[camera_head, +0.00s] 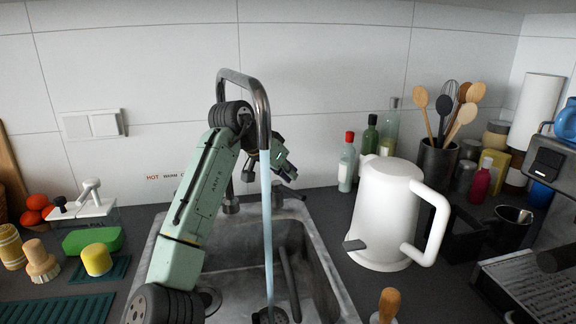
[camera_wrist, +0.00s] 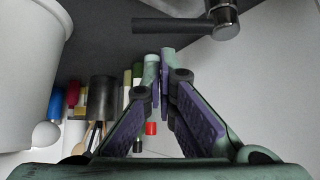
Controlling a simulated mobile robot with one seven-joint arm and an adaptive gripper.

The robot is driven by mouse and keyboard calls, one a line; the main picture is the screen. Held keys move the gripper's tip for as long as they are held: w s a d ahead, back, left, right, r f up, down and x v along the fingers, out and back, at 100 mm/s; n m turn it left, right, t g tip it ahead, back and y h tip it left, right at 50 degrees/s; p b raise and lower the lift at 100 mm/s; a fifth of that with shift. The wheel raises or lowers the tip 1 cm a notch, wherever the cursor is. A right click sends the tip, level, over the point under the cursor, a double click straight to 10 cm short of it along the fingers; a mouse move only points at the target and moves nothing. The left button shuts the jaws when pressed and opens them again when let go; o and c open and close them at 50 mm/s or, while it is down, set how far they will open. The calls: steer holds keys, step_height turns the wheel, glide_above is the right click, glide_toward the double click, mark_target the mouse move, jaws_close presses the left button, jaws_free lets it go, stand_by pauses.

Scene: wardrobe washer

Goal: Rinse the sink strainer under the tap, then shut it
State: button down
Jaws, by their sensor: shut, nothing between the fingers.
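The tap (camera_head: 262,105) has a tall chrome spout arching over the sink (camera_head: 325,262). A stream of water (camera_head: 267,225) runs from it down into the basin. A dark round thing (camera_head: 272,316) lies where the stream lands, cut by the lower picture edge; it may be the strainer. My gripper (camera_head: 287,168) is behind the spout, above the sink's back edge, shut and empty. In the wrist view my gripper's tips (camera_wrist: 159,56) meet, apart from a chrome tap body (camera_wrist: 226,20) with a dark lever (camera_wrist: 172,25). My arm hides part of the basin's left side.
A white kettle (camera_head: 382,215) stands close to the sink's right side. Bottles (camera_head: 347,162) and a utensil pot (camera_head: 437,157) are behind it. A drain (camera_head: 208,300) and a dark bar (camera_head: 289,285) show in the sink. Sponges and brushes (camera_head: 97,259) are on the left.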

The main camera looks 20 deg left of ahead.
steer(key=p+x, duration=0.1)
steer(key=x, duration=0.5)
stand_by(0.3)
